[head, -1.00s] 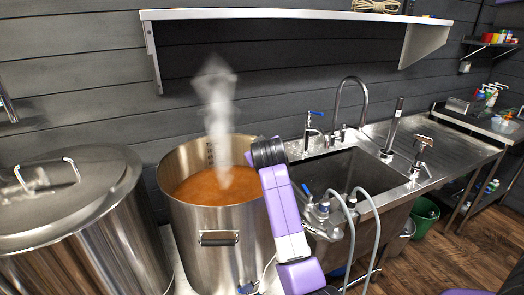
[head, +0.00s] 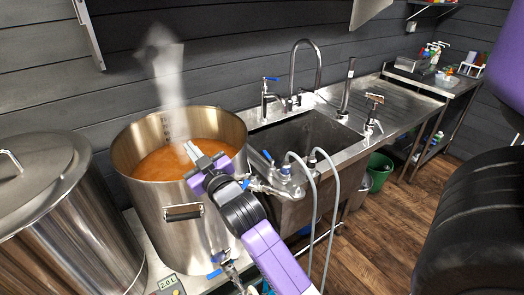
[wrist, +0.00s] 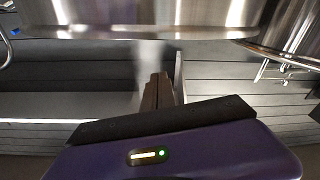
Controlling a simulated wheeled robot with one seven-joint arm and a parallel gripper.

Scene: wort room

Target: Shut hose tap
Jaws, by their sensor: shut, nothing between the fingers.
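In the head view a steel fitting with a blue lever (head: 268,156) and grey hoses (head: 318,215) is at the sink's front left corner. A tap with a blue handle (head: 266,92) stands behind the sink. More blue levers show by the pot's right side (head: 245,184) and below its front (head: 215,273). I cannot tell which is the hose tap or whether it is open. My gripper (head: 192,151) is shut and empty, in front of the pot's opening and left of the hose fitting. In the wrist view its fingers (wrist: 160,92) are together.
A steel pot (head: 160,222) of steaming orange-brown wort (head: 180,157) stands left of the sink (head: 335,135). A lidded steel vessel (head: 60,235) is at far left. A green bucket (head: 379,172) sits under the counter. The wooden floor (head: 375,245) is partly clear.

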